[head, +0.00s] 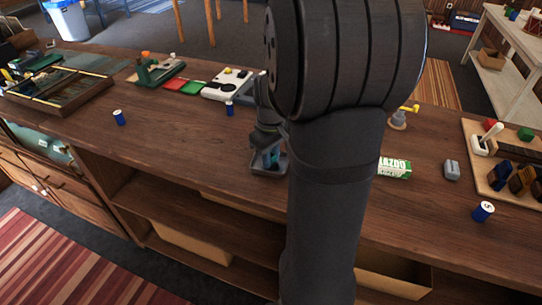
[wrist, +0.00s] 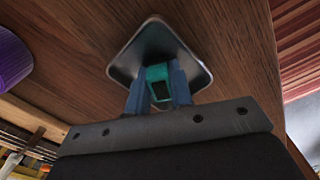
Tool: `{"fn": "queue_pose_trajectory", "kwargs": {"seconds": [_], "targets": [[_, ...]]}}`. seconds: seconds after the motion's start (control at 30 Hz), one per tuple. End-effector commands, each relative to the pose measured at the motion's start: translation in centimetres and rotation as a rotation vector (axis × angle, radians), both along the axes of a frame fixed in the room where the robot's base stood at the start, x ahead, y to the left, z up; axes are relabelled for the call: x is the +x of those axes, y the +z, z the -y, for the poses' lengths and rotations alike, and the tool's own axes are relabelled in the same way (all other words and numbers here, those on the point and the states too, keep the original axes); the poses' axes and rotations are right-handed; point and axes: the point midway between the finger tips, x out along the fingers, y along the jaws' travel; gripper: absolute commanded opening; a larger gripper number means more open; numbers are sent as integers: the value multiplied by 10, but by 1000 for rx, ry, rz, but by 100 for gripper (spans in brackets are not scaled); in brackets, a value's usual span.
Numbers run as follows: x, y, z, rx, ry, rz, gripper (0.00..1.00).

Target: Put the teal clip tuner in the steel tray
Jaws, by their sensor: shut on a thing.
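The teal clip tuner (wrist: 158,73) is held between the two blue fingers of my gripper (wrist: 158,88) in the wrist view. The steel tray (wrist: 126,47) lies on the wooden counter just beyond the fingertips, and the tuner appears over it. In the head view the tray (head: 257,168) sits near the counter's front edge, with my gripper (head: 270,158) directly above or inside it. A bit of teal shows between the fingers there. I cannot tell whether the tuner touches the tray floor. My arm hides the tray's right side in the head view.
A green-and-white kazoo box (head: 394,168) and a grey block (head: 451,170) lie right of my arm. The wooden counter (head: 185,150) is clear left of the tray.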

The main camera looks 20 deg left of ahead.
Motion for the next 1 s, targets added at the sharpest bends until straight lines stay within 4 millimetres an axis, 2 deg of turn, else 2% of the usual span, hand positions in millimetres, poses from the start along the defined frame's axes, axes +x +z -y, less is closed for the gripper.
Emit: {"fn": "queue_pose_trajectory", "kwargs": {"seconds": [0.1, 0.13, 0.23, 0.5, 0.63, 0.77, 1.0], "targets": [[0, -3, 0, -1, 0, -1, 0], [0, -3, 0, -1, 0, -1, 22], [0, -3, 0, -1, 0, 0, 42], [0, -2, 0, 0, 0, 0, 42], [1, 6, 0, 1, 0, 3, 42], [1, 27, 0, 3, 0, 4, 42], [1, 80, 0, 3, 0, 4, 42]]}}
